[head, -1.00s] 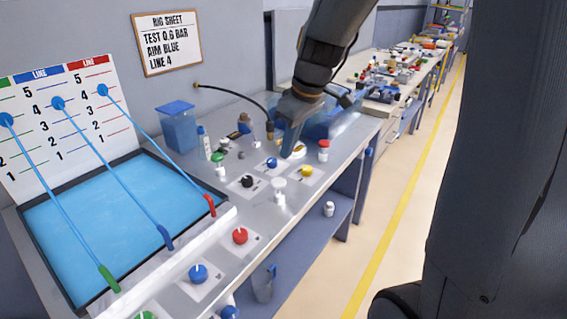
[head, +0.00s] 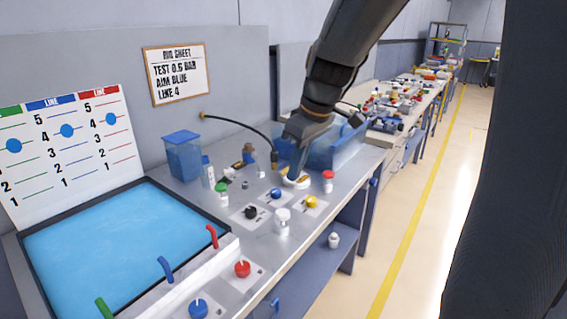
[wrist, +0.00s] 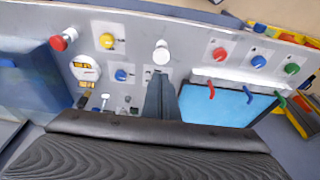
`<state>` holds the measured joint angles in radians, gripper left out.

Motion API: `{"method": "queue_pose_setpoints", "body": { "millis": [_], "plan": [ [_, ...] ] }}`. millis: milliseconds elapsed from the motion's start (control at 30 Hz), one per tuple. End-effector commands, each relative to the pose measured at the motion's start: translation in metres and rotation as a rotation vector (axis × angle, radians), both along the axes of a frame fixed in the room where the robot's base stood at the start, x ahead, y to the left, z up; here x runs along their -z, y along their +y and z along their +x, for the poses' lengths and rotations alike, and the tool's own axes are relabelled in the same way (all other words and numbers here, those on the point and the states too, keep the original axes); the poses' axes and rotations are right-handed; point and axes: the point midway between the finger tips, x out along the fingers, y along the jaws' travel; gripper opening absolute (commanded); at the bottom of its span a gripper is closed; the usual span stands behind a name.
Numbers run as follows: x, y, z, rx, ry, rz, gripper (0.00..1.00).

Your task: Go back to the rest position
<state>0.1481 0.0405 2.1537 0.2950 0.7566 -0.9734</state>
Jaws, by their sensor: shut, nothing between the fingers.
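My gripper (head: 284,172) is shut and empty, pointing down above the far part of the grey bench. In the wrist view my gripper (wrist: 160,84) shows its fingers together, with a white-capped bottle (wrist: 161,55) beyond them. In the head view the fingers are near a white gauge (head: 297,181); whether they touch it cannot be told. The black knob (head: 251,212), blue knob (head: 276,194) and yellow knob (head: 311,201) sit on plates nearer the front. The fingers partly cover that area in the wrist view.
A blue pool (head: 110,245) with green, blue and red nozzles lies at left, before a marked board (head: 70,150) with blue dots. The aisle at right is clear.

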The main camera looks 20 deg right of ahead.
Motion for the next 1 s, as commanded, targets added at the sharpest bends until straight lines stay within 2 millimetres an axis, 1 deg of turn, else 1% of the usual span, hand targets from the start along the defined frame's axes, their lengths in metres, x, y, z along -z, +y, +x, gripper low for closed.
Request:
{"method": "queue_pose_setpoints", "body": {
  "millis": [100,167,267,367,400,500,600,700,800,1000],
  "plan": [
    [0.001,0.0,-0.001,0.004,0.002,0.0,0.0],
    [0.006,0.001,-0.005,0.019,0.011,-0.002,0.0],
    [0.026,0.005,-0.021,0.094,0.047,-0.008,0.0],
    [0.056,0.01,-0.049,0.219,0.099,-0.021,0.0],
    [0.068,0.012,-0.061,0.272,0.118,-0.027,0.0],
    [0.095,0.016,-0.092,0.399,0.153,-0.042,0.0],
    [0.115,0.019,-0.117,0.504,0.176,-0.053,0.0],
    [0.128,0.02,-0.135,0.576,0.188,-0.059,0.0],
    [0.134,0.021,-0.143,0.614,0.191,-0.06,0.0],
    [0.135,0.021,-0.145,0.625,0.193,-0.06,0.0]
  ]
}}
